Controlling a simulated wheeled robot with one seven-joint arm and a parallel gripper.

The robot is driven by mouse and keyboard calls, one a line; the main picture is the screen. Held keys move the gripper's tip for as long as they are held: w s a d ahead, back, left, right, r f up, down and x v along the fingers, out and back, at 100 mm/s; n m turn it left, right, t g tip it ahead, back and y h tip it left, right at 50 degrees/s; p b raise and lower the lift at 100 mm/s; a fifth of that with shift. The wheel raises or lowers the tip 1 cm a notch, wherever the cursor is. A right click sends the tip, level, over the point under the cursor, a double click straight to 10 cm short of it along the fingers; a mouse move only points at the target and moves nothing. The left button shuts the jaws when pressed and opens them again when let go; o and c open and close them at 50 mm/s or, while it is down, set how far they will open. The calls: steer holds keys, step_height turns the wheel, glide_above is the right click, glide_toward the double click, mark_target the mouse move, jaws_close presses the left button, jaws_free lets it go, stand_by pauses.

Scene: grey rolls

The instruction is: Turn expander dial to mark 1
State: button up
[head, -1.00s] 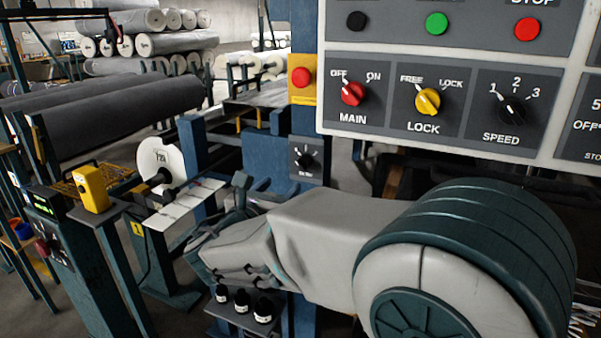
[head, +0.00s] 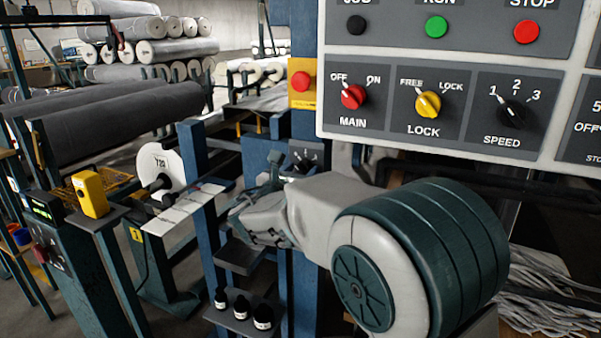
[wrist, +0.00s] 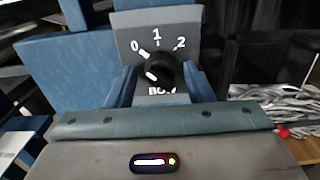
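The expander dial is a black knob (wrist: 160,70) on a grey plate (wrist: 126,38) marked 0, 1 and 2, in the wrist view. Its white pointer line leans up and left, toward 0. The lettering below the knob is partly hidden. My gripper (wrist: 160,80) is open, with one blue finger on each side of the knob; I cannot tell whether they touch it. In the head view the dial plate (head: 306,152) shows on the blue post, partly covered by my arm, and my gripper (head: 270,170) is close to it.
A control panel (head: 440,148) with MAIN, LOCK and SPEED knobs hangs above right. A red stop button (head: 301,81) on a yellow box sits above the dial. A shelf with several black bottles (head: 241,303) is below. Shredded strips (head: 545,285) lie at right.

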steer(key=c, duration=0.7)
steer(key=shift+f+m+b, duration=0.1)
steer(key=shift+m+b, duration=0.2)
steer(key=shift+b, duration=0.2)
steer(key=m+b, duration=0.1)
steer(key=b, duration=0.1)
steer(key=shift+f+m+b, duration=0.15)
steer(key=shift+m+b, duration=0.15)
steer(key=shift+m, duration=0.1)
steer(key=m+b, duration=0.2)
steer(key=b, duration=0.1)
steer(key=m+b, duration=0.4)
steer(key=shift+r+b, duration=0.25)
steer(key=shift+b, duration=0.05)
steer(key=shift+m, duration=0.3)
steer(key=o, duration=0.9)
